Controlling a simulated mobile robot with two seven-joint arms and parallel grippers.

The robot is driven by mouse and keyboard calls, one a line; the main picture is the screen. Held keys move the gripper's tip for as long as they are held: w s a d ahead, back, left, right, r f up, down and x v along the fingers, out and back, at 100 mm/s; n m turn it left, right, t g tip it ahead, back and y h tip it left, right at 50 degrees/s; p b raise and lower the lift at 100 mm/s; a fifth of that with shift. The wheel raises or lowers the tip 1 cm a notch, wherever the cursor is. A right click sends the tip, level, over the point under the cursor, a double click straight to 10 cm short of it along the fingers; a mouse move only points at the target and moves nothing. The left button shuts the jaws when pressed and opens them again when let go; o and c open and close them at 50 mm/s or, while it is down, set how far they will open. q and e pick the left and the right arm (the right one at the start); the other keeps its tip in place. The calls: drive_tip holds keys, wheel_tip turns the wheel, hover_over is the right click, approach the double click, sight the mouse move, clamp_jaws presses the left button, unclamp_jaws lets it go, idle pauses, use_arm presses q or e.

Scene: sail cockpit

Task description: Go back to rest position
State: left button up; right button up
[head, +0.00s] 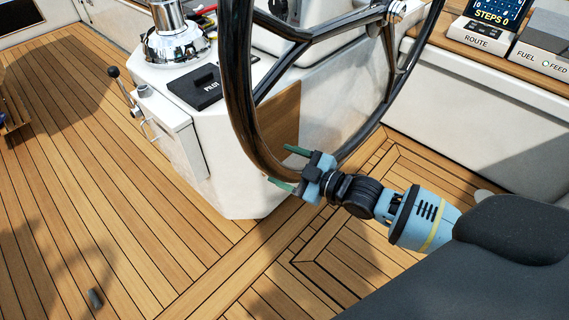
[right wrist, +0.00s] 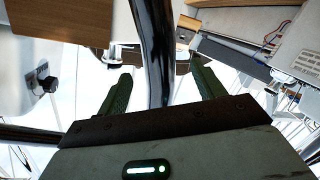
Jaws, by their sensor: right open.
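My right gripper (head: 288,167) is open in the head view, its two green fingers pointing left at the lower rim of the dark steering wheel (head: 240,110). In the right wrist view the open fingers (right wrist: 160,85) stand left and right, and a dark, shiny tube, which looks like the wheel's rim (right wrist: 155,40), passes between them in the picture. I cannot tell whether the fingers touch it. My left gripper is not in view.
A white pedestal (head: 235,185) with a black pilot panel (head: 195,87), a chrome compass (head: 178,45) and a lever (head: 120,85) stands behind the wheel. A bench with route and fuel boxes (head: 477,38) is at right.

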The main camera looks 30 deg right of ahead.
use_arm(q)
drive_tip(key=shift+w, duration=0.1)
